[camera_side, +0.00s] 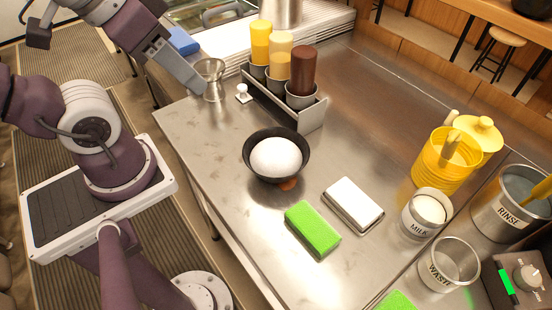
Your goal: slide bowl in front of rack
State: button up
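A dark bowl (250,164) with a round white mass (276,157) in it stands on the steel counter, just below the rack in the picture. The rack (313,117) is a long metal holder with yellow, pale yellow and dark brown squeeze bottles in dark cups. A small gap of counter seems to lie between bowl and rack. My gripper (197,88) is at the upper left, by a metal hourglass-shaped cup (209,77), away from the bowl. I see it from the side, and whether its fingers are apart or they touch the cup is unclear.
A small white knob-like item (242,93) is by the rack's left end. A green sponge (313,229) and a white block on a tray (353,203) lie below right of the bowl. Yellow pot (437,160), milk (426,212), waste (449,265) and rinse (506,205) containers stand right.

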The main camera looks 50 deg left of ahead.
jog(key=shift+c, duration=1)
jog(key=w+d+m, duration=0.1)
jog(key=w+m, duration=0.1)
jog(key=w+d+m+g, duration=0.1)
jog(key=w, duration=0.2)
jog(key=w+d+m+g, duration=0.1)
jog(key=w+m, duration=0.1)
jog(key=shift+w+d+f+m, duration=0.3)
grip_shut()
jog(key=w+d+f+m+g, duration=0.4)
jog(key=w+d+f+m, duration=0.55)
jog(key=d+f, duration=0.3)
jog(key=shift+m, duration=0.25)
jog(key=f, duration=1)
jog(key=shift+s+a+f, duration=0.25)
jog(key=shift+s+f, duration=0.05)
jog(key=shift+f, duration=0.1)
jog(key=a, duration=0.2)
jog(key=shift+s+a+r, duration=0.2)
jog(key=shift+s+a, duration=0.05)
jog(key=shift+a, duration=0.15)
jog(key=shift+s+a, duration=0.15)
jog(key=shift+a, duration=0.4)
